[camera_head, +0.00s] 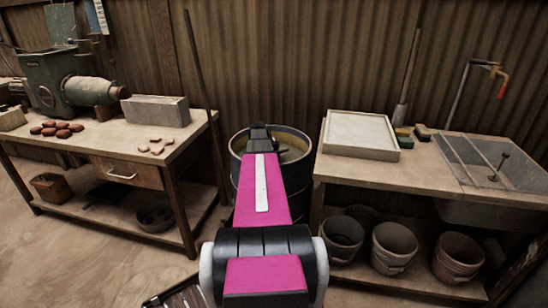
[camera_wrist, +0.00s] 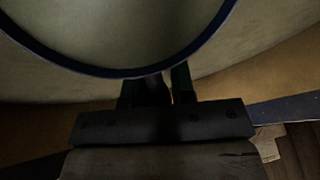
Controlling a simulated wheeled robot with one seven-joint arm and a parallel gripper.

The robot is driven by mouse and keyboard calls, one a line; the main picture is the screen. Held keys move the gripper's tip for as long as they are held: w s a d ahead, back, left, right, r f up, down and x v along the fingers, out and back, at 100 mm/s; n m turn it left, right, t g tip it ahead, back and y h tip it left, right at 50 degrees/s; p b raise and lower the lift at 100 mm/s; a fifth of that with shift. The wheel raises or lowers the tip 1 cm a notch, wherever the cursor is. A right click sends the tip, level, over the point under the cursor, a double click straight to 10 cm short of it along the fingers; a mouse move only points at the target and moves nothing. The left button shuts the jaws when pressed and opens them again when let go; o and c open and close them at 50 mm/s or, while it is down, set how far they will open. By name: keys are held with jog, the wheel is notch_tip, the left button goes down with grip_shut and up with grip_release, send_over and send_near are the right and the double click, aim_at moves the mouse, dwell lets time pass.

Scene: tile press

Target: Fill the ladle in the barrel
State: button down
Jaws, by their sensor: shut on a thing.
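The barrel (camera_head: 299,182) stands between the two tables in the head view, dark blue with a tan inside. My arm reaches over it and hides its middle. In the wrist view, my gripper (camera_wrist: 156,90) is shut on the dark handle of the ladle. The ladle's round bowl (camera_wrist: 120,70), with a dark blue rim, fills the top of that view. Grey-olive shows inside the bowl and around it, with the barrel's tan wall nearer. I cannot tell how full the bowl is. The ladle is hidden in the head view.
The left table (camera_head: 183,138) carries a green machine (camera_head: 55,85), a grey block (camera_head: 155,110) and several reddish lumps. The right table (camera_head: 400,172) carries a pale tray (camera_head: 361,134) and a sink (camera_head: 492,163). Several buckets stand below, close to the barrel's right.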

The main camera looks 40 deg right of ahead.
jog(key=shift+s+d+t+y, duration=0.35)
jog(key=shift+s+t+y, duration=0.2)
jog(key=shift+t, duration=0.55)
jog(key=shift+r, duration=2.8)
notch_tip(320, 180, up, 13)
jog(key=shift+f+t+y, duration=0.15)
jog(key=shift+t+y, duration=0.25)
jog(key=shift+y, duration=0.05)
